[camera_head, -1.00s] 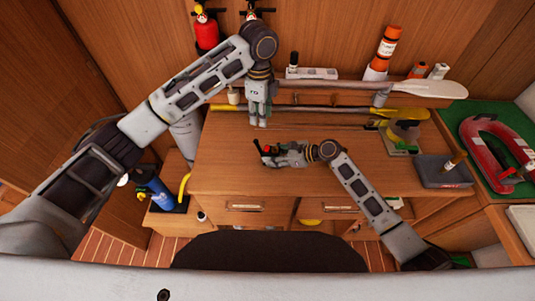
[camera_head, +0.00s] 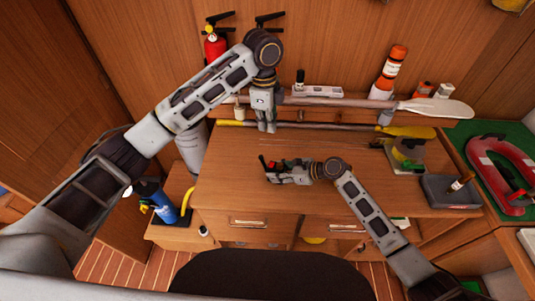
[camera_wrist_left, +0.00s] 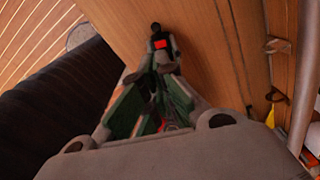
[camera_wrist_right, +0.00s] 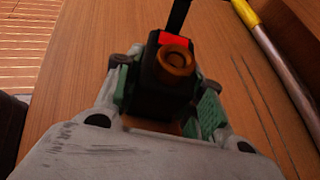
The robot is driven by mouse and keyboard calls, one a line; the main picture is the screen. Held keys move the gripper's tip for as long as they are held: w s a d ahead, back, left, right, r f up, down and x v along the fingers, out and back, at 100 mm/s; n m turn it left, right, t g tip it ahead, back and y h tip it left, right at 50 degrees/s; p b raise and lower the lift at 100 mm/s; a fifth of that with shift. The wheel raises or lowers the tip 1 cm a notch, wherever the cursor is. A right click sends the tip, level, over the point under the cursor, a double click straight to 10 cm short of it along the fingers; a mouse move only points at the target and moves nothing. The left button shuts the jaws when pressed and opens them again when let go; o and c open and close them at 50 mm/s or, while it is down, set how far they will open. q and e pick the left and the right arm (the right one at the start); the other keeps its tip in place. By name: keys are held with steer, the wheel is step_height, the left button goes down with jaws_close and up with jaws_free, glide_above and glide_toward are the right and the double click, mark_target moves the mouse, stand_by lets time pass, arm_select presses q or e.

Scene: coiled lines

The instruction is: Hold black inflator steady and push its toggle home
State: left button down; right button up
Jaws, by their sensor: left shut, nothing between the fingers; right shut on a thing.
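The black inflator (camera_head: 263,163) is small in the head view, above the middle of the wooden desk (camera_head: 235,185). In the right wrist view the black inflator body (camera_wrist_right: 160,85) has a red patch, a round orange-brown knob and a black lever-like part, likely the toggle (camera_wrist_right: 180,14), sticking up. My right gripper (camera_head: 272,176) is shut on it; green pads show on both sides. My left gripper (camera_head: 266,130) is shut and empty, pointing down just behind the inflator. The left wrist view shows the inflator (camera_wrist_left: 160,42) beyond the fingertips, apart from them.
A grey tray (camera_head: 450,192) and a red ring-shaped float (camera_head: 490,170) are at right. A fire extinguisher (camera_head: 214,48) hangs behind my left arm. The desk's left front is clear.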

arm_select(q)
steer(key=w+a+f+n+h, duration=0.4)
steer(key=n+h, duration=0.3)
steer(key=n, duration=0.2)
steer(key=shift+f+t, duration=0.4)
steer(key=shift+d+f, duration=0.1)
steer(key=shift+d, duration=0.05)
stand_by(0.3)
glide_above(264, 165)
steer(key=w, duration=0.3)
step_height(264, 165, down, 9)
steer(key=shift+d+r, duration=0.15)
steer(key=shift+r, duration=0.05)
stand_by(0.4)
steer(key=shift+s, duration=0.15)
